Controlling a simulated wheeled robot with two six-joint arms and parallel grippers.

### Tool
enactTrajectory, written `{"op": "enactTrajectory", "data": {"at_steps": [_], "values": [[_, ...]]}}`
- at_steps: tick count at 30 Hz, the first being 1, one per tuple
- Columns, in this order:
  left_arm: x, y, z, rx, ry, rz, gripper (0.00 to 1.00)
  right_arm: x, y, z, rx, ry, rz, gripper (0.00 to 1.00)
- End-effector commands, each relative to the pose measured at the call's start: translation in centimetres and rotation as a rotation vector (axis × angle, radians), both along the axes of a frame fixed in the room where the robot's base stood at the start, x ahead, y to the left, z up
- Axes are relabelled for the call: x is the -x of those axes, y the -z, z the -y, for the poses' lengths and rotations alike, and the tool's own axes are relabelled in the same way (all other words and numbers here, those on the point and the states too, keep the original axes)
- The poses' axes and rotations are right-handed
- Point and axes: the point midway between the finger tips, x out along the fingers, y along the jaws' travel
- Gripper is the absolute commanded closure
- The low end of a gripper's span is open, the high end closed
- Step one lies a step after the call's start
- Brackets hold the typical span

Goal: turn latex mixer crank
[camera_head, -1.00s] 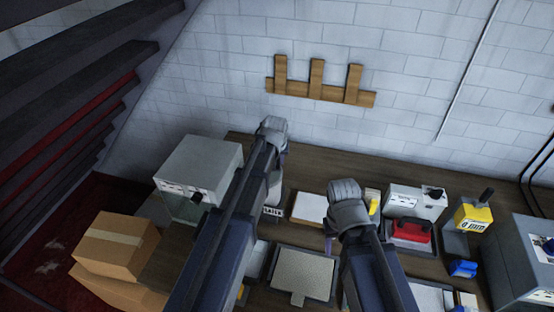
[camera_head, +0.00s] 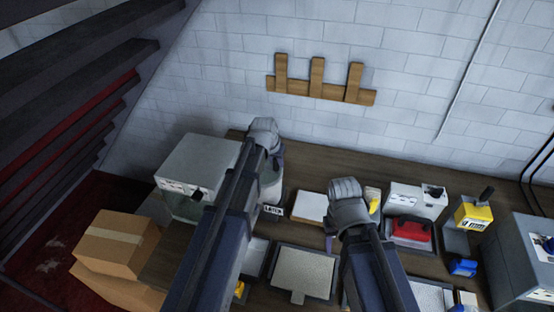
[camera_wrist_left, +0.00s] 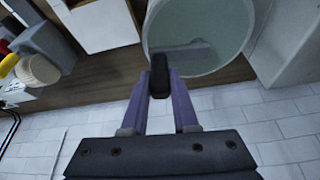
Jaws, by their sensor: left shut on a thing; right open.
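The latex mixer is a round, pale vessel (camera_head: 271,184) on the bench, with a small LATEX label (camera_head: 273,211) in front of it. In the left wrist view its round open top (camera_wrist_left: 215,25) shows, with a grey bar across it. A black crank handle (camera_wrist_left: 159,76) stands between the purple fingers of my left gripper (camera_wrist_left: 160,88), which is shut on it. In the head view my left gripper (camera_head: 279,152) is at the vessel's back, and my arm hides part of the vessel. My right gripper (camera_head: 329,243) is open and apart from it; its fingers are mostly hidden.
A grey box-shaped machine (camera_head: 198,168) stands close left of the mixer. A white block (camera_head: 311,206) lies to its right. A tray with a pale mat (camera_head: 304,271) lies in front. A red item (camera_head: 410,228) and yellow item (camera_head: 472,214) stand further right.

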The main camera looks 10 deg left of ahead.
Motion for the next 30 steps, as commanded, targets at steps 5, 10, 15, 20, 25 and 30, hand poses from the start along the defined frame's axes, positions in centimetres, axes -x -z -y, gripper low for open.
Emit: {"op": "enactTrajectory", "data": {"at_steps": [5, 10, 15, 20, 25, 30], "values": [[0.63, 0.01, -0.19, 0.000, 0.101, -0.001, 1.00, 0.00, 0.00, 0.00, 0.000, 0.000, 0.000, 0.50], [0.95, 0.01, -0.31, 0.000, 0.169, -0.001, 1.00, 0.00, 0.00, 0.00, 0.000, 0.000, 0.000, 0.50], [1.13, 0.01, -0.34, 0.001, 0.207, -0.001, 1.00, 0.00, 0.00, 0.00, 0.000, 0.000, 0.000, 0.50], [1.19, 0.01, -0.34, 0.000, 0.218, -0.002, 1.00, 0.00, 0.00, 0.00, 0.000, 0.000, 0.000, 0.50], [1.19, 0.01, -0.34, 0.000, 0.218, -0.002, 1.00, 0.00, 0.00, 0.00, 0.000, 0.000, 0.000, 0.50], [1.20, 0.02, -0.34, 0.000, 0.218, -0.002, 0.68, 0.00, 0.00, 0.00, 0.000, 0.000, 0.000, 0.50]]}}
